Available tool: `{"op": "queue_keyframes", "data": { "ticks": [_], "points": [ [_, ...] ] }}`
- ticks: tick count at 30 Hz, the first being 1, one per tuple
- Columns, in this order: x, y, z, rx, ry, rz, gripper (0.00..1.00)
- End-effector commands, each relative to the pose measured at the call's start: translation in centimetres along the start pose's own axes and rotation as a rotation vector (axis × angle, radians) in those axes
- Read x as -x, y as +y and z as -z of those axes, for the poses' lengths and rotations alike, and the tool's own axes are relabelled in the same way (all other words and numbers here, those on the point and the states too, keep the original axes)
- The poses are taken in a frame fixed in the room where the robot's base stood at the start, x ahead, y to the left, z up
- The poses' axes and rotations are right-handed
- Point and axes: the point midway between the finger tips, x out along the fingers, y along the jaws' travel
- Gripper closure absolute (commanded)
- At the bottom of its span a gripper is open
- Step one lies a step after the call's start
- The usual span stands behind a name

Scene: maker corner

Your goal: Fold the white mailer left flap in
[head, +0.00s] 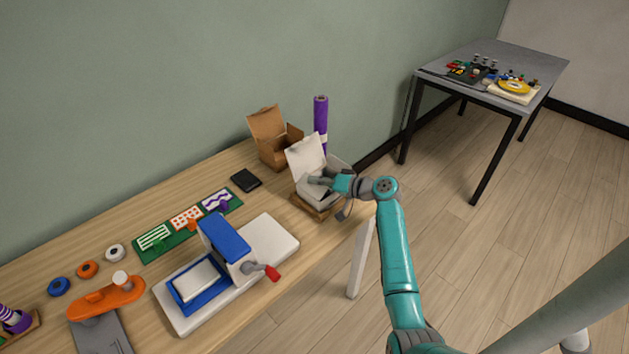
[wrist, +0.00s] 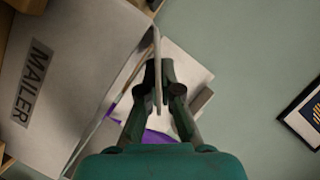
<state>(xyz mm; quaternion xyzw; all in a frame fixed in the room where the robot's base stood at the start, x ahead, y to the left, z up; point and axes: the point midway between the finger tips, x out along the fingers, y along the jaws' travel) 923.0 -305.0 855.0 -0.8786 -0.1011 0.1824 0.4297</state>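The white mailer (head: 333,172) stands at the right end of the workbench with its lid raised. In the wrist view a large pale panel of it with a "MAILER" label (wrist: 33,82) fills the left side. My gripper (head: 314,181) is at the open mailer, in front of the raised lid. In the wrist view my gripper (wrist: 160,66) has its fingertips close together, with a thin pale flap (wrist: 157,45) edge-on between them. The fingers appear to pinch this flap, which stands up. I cannot tell from the head view which flap it is. My gripper hides part of the mailer's inside.
A brown open box (head: 267,135) stands behind the mailer, and a purple roll (head: 320,115) stands upright beside it. A black wallet-like item (head: 245,181) and a blue-and-white press (head: 225,245) are to the left. Free floor lies to the right.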

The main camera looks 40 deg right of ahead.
Motion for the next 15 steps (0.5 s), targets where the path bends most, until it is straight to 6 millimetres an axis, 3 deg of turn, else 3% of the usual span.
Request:
{"op": "queue_keyframes", "data": {
  "ticks": [15],
  "points": [
    [-0.02, 0.55, -0.04, -0.112, 0.0, 0.046, 1.0]
  ]
}}
